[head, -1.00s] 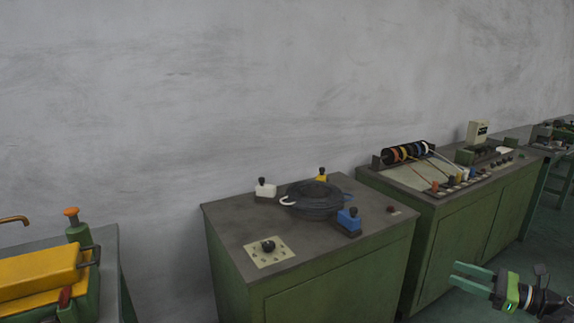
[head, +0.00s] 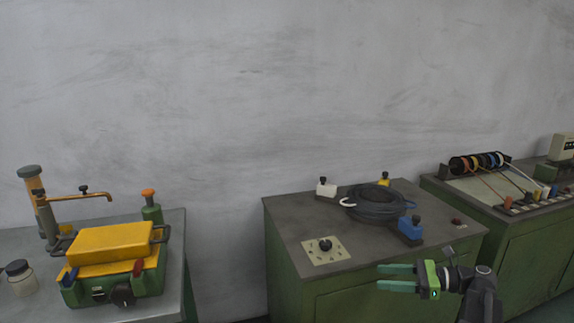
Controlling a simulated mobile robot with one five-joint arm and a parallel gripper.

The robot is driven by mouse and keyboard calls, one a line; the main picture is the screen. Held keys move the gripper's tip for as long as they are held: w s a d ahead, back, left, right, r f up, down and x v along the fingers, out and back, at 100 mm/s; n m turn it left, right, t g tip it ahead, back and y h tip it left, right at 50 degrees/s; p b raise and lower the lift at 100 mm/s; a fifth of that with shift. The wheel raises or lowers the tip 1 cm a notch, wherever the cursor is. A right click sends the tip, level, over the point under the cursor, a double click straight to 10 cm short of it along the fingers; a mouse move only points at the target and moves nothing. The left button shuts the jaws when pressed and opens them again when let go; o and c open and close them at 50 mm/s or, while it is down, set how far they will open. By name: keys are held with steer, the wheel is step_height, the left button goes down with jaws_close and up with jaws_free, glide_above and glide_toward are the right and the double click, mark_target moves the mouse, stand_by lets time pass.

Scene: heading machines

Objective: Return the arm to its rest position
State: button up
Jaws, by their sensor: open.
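My gripper (head: 381,278) is at the lower right in the head view, with its two green fingers pointing left. The fingers are apart and nothing is between them. It shows in front of the middle green cabinet (head: 330,297), below the edge of its top. My arm runs from the gripper to the right and down out of the picture.
A coil of dark cable (head: 375,204) lies on the middle cabinet with white, yellow and blue (head: 411,230) blocks around it. A yellow and green machine (head: 112,247) and a jar (head: 20,278) stand on the left table. A cabinet with colored spools (head: 478,163) is at the right.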

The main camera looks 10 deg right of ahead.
steer(key=w+a+f+n+g+h, duration=0.1)
steer(key=a+f+n+g, duration=0.15)
steer(key=a, duration=0.55)
steer(key=w+a+f+n+g, duration=0.1)
steer(key=a+f+g, duration=0.15)
steer(key=a, duration=0.45)
steer(key=s+a+f+n+g+h, duration=0.1)
steer(key=s+a+f+n+h, duration=0.2)
steer(key=a+f+n+h, duration=0.3)
steer(key=s+a+f+n+g+h, duration=0.2)
steer(key=s+a+f+n+h, duration=0.15)
steer(key=a+f+n, duration=0.4)
steer(key=w+d+f+n+t+h, duration=0.1)
steer(key=w+d+f+n+h, duration=0.1)
steer(key=d+n+h, duration=0.45)
step_height(320, 180, up, 15)
steer(key=d+y+p, duration=0.2)
steer(key=p, duration=1.2)
steer(key=shift+f, duration=0.15)
